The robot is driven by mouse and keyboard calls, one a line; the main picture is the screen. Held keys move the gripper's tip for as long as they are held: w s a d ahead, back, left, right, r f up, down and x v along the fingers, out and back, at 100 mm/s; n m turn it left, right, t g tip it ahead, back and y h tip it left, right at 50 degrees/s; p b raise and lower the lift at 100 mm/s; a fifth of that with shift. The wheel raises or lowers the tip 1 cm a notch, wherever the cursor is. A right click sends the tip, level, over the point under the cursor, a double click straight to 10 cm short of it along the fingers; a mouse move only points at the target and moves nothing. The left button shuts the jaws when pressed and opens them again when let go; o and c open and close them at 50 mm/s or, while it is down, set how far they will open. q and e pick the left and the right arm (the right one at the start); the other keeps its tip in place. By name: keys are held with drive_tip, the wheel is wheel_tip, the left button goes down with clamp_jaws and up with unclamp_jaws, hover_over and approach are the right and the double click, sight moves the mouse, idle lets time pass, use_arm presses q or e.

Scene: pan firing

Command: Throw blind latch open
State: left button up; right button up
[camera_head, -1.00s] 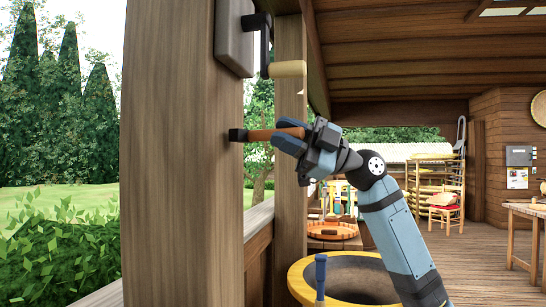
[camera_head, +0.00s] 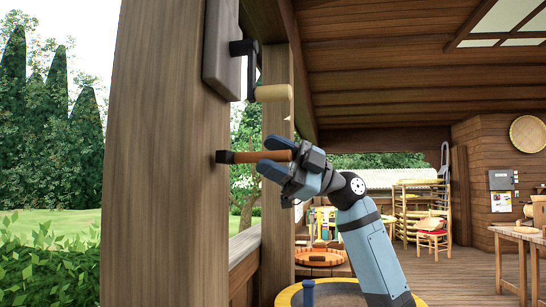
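A brown bar-shaped lever (camera_head: 255,156) with a dark end mount sticks out to the right from the thick wooden post (camera_head: 165,150). It lies about level and looks like the latch. My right gripper (camera_head: 276,158) is at its free right end, with the blue fingers around it, one above and one below. The gripper hides part of that end, and I cannot tell whether the fingers are clamped on it. My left gripper is not in view.
A grey box (camera_head: 222,50) with a dark crank and cream handle (camera_head: 273,93) is on the post above the lever. A yellow-rimmed round opening (camera_head: 288,296) stands below my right arm. A shelf rack (camera_head: 420,205) and table (camera_head: 518,235) stand farther back right.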

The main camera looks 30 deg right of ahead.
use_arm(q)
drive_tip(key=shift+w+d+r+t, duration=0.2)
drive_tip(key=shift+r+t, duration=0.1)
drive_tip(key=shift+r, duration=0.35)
use_arm(e)
drive_tip(key=v, duration=1.3)
drive_tip(key=shift+s+d+f, duration=0.15)
drive_tip(key=shift+d+f, duration=0.05)
drive_tip(key=shift+d, duration=0.1)
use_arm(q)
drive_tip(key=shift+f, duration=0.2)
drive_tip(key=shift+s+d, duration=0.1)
